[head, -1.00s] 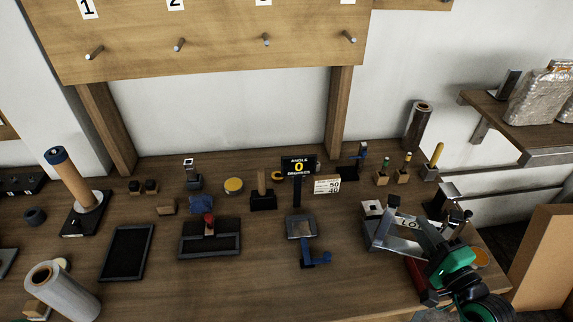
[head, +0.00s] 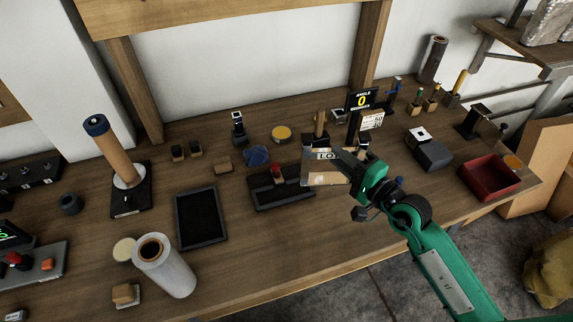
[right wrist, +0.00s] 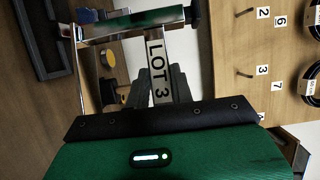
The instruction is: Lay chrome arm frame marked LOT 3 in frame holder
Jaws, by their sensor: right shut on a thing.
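The chrome arm frame (head: 320,172) carries a white label that reads LOT in the head view and LOT 3 in the right wrist view (right wrist: 157,72). My right gripper (head: 345,162) is shut on the frame by its labelled bar and holds it over the middle of the bench; the black fingers show in the right wrist view (right wrist: 160,88). A black open-framed fixture with a red knob (head: 280,190) lies just left of the held frame, partly hidden by it. I cannot tell for sure which fixture is the frame holder. My left gripper is out of view.
A dark block (head: 433,155) and a red bin (head: 490,177) stand right. An angle display (head: 361,101) stands behind the held frame. The front middle of the bench (head: 290,245) is clear.

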